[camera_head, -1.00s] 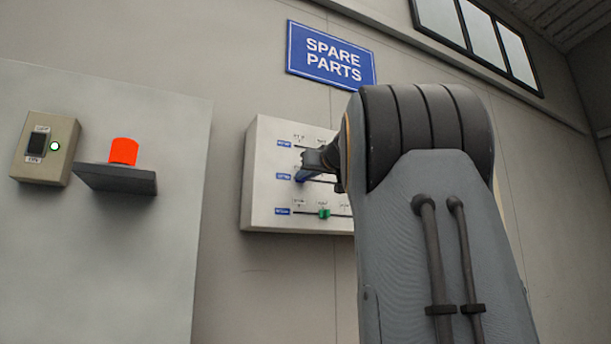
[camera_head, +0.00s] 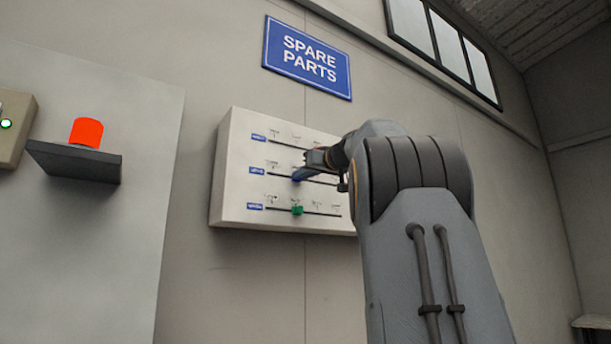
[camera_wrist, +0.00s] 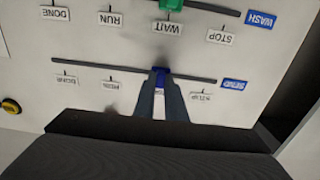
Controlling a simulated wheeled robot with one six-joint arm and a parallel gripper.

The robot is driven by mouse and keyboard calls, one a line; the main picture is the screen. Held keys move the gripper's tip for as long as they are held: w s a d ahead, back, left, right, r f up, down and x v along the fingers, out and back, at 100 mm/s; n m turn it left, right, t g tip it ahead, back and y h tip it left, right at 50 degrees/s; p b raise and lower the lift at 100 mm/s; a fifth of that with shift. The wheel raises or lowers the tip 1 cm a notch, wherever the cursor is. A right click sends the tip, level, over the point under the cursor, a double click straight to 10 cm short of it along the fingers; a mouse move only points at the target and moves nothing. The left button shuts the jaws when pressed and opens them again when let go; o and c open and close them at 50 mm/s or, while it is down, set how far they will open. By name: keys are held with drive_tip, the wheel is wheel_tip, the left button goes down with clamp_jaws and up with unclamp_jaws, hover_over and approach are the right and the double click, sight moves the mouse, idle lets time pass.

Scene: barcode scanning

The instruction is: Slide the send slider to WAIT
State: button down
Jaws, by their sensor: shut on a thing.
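The slider panel (camera_head: 225,190) is a pale box on the wall with several horizontal slots. My gripper (camera_wrist: 160,95) is shut on the blue send slider (camera_wrist: 160,74) in the middle slot; the slider also shows in the head view (camera_head: 297,178). In the upside-down wrist view, the slider sits between the STOP label (camera_wrist: 200,96) and the RUN label (camera_wrist: 110,86) of its row, about where WAIT falls. My fingers hide that row's WAIT label. The blue row label (camera_wrist: 234,85) is beside the slot's end.
A green slider (camera_wrist: 171,5) stands at WAIT (camera_wrist: 167,27) in the neighbouring WASH row (camera_wrist: 259,20), close to my fingers. A red cylinder (camera_head: 87,132) sits on a dark shelf (camera_head: 75,160) to the left. A blue SPARE PARTS sign (camera_head: 307,58) hangs above.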

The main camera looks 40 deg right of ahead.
drive_tip(key=c, duration=1.8)
unclamp_jaws()
drive_tip(key=s+b, duration=0.3)
drive_tip(key=s, duration=0.4)
drive_tip(key=shift+s+a+b, duration=0.3)
drive_tip(key=shift+s+b, duration=0.05)
